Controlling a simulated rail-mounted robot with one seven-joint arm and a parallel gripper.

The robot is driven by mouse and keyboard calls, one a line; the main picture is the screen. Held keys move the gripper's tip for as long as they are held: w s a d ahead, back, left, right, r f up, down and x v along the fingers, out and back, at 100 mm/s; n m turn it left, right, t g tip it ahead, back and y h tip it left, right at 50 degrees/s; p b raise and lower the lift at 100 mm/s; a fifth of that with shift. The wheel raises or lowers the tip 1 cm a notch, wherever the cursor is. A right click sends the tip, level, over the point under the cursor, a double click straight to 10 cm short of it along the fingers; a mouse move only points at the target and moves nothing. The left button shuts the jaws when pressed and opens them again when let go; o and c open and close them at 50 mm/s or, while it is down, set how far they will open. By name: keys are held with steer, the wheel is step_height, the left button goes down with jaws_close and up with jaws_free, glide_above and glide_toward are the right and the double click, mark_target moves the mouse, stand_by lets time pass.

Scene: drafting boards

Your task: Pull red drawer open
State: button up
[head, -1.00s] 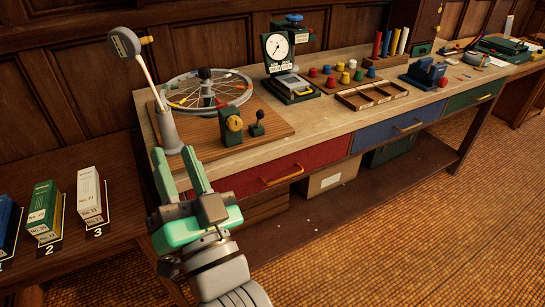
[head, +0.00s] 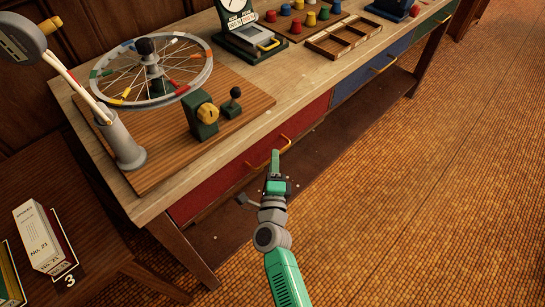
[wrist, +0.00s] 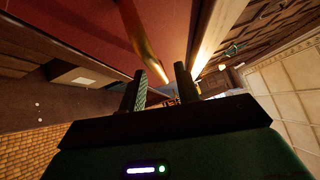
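The red drawer (head: 240,165) is in the front of the wooden bench and looks closed. Its brass bar handle (head: 284,143) sticks out from the front. My gripper (head: 276,156) is just in front of the drawer, close to the handle. In the wrist view the red drawer front (wrist: 75,28) fills the upper left. The handle (wrist: 146,45) runs down toward the gap between the two fingers of my gripper (wrist: 161,70). The fingers are apart, with space around the handle's end. I cannot tell if either finger touches it.
A blue drawer (head: 370,85) and a green drawer (head: 432,24) lie to the right. On the bench stand a wheel (head: 150,70) on a wooden board, a yellow-knobbed device (head: 205,115) and a divided tray (head: 343,37). A low shelf (head: 330,130) runs below. The floor in front is clear.

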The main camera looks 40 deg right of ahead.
steer(key=shift+x, duration=1.1)
jaws_close()
steer(key=shift+a, duration=0.1)
